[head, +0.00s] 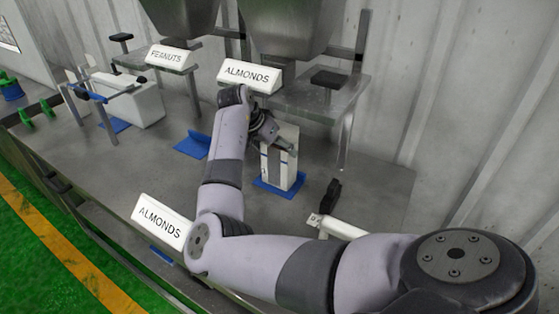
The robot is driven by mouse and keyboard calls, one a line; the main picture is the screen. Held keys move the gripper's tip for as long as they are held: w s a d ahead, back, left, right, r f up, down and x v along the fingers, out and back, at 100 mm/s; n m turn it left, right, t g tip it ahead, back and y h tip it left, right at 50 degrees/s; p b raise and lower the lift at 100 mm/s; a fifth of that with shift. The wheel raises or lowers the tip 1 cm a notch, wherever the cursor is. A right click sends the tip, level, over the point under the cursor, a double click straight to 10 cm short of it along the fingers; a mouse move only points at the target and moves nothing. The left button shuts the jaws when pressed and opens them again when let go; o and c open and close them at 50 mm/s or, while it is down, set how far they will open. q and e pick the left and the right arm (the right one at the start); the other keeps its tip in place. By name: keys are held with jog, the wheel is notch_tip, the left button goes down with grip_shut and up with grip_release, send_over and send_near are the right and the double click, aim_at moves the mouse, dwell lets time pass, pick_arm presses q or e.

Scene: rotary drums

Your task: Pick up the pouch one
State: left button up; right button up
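A pale upright item (291,168), which may be the pouch or its holder, stands on a blue base (273,188) on the metal table, under the dispenser with the front ALMONDS sign. I cannot tell where pouch ends and holder begins. My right gripper (283,142) is at the upper part of this item, in front of it. My own wrist hides part of the gripper, so I cannot tell whether its fingers are open or closed, or whether they touch the item. My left gripper is not in view.
ALMONDS signs stand at the dispenser (249,75) and the front edge (161,221). A PEANUTS sign (168,57) is at the back left. A clear shelf (318,98) overhangs on the right. An empty blue holder (193,145) and a black-handled tool (331,196) are nearby.

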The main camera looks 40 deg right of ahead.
jog(key=c, duration=1.4)
jog(key=shift+o, duration=0.2)
